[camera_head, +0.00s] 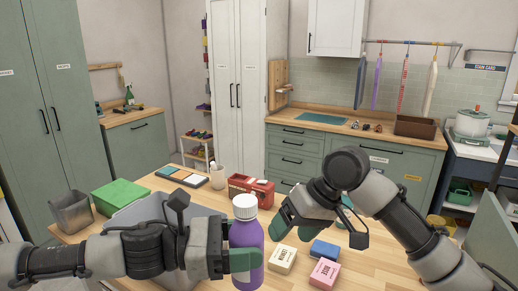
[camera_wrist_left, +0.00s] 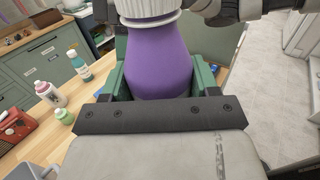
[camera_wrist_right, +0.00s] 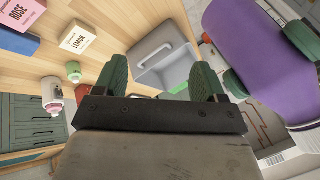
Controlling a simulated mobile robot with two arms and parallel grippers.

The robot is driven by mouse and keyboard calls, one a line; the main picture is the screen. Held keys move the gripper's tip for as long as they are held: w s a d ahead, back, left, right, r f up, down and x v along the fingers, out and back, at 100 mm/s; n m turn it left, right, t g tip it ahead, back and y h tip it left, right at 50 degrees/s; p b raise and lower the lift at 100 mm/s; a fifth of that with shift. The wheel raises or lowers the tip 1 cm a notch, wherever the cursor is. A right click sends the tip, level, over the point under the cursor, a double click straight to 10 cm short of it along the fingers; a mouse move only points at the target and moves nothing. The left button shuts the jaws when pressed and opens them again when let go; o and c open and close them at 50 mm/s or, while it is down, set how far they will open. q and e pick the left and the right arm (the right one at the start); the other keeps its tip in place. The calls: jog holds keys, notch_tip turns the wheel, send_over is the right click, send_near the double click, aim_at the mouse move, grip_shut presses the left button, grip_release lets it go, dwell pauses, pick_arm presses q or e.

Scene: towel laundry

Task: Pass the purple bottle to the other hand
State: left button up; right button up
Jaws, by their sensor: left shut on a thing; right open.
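The purple bottle (camera_head: 245,240) with a white cap stands upright in the head view, in front of the table. My left gripper (camera_head: 240,262) is shut around its body; the bottle also fills the middle of the left wrist view (camera_wrist_left: 155,55) between the green fingers. My right gripper (camera_head: 285,222) is open and empty, just right of the bottle and apart from it. In the right wrist view its green fingers (camera_wrist_right: 162,82) are spread, and the purple bottle (camera_wrist_right: 265,60) shows at the right, beside them and not between them.
Boxes labelled lemon (camera_head: 282,259) and rose (camera_head: 325,272) and a blue box (camera_head: 323,250) lie right of the bottle.

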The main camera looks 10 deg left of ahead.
notch_tip(320, 180, up, 10)
jog(key=m+t, duration=0.1)
pick_arm(q)
jog(key=shift+d, duration=0.1)
jog(key=shift+s+r, duration=0.1)
jog(key=shift+s, duration=0.05)
pick_arm(e)
jog(key=n+t+h, duration=0.2)
jog(key=n+h, duration=0.1)
send_near(245, 201)
jog(key=x, duration=1.1)
jog(key=shift+w+a+f, duration=0.15)
jog(key=shift+f, duration=0.2)
jog(key=shift+c, duration=0.2)
jog(key=c, duration=1)
pick_arm(q)
jog(key=o, duration=1.3)
pick_arm(e)
jog(key=shift+t, duration=0.3)
jog(key=shift+c, duration=0.5)
